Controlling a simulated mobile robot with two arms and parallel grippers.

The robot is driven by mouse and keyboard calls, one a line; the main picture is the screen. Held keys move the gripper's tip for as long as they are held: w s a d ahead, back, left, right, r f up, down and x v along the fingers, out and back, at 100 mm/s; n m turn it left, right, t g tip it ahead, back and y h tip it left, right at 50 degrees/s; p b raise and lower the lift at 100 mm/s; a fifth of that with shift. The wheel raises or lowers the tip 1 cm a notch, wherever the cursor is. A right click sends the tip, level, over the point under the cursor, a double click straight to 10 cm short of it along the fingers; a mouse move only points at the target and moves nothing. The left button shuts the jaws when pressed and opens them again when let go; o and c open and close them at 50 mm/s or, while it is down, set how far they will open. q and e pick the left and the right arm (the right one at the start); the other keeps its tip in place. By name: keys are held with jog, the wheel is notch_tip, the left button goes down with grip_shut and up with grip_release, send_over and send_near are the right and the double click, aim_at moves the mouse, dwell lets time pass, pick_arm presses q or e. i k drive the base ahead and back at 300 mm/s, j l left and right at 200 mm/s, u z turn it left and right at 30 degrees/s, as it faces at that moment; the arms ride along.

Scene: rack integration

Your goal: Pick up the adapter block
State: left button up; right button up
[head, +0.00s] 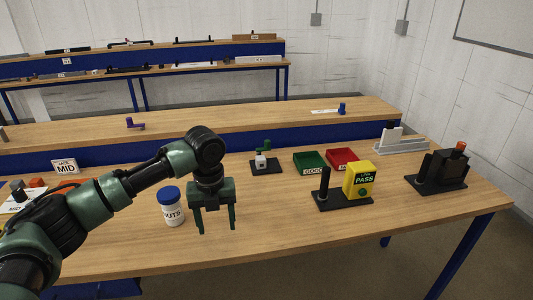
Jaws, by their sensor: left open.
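My left gripper (216,229) hangs fingers down over the middle of the table, just right of the white jar. It is open, with nothing between its fingers. No object is clearly labelled as the adapter block. A small white block (261,161) with a green part behind it sits on a black base plate (267,170), behind and right of the gripper; I cannot tell if it is the adapter block. A purple angled piece (135,124) lies on the rear bench. My right gripper is not in view.
A white jar with a blue lid (171,206) stands close left of my gripper. Green (309,161) and red (342,158) bins, a yellow PASS box (359,180) and a black fixture (442,170) stand to the right. The table's front middle is clear.

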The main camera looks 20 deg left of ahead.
aim_at(261, 160)
jog(key=i, duration=1.4)
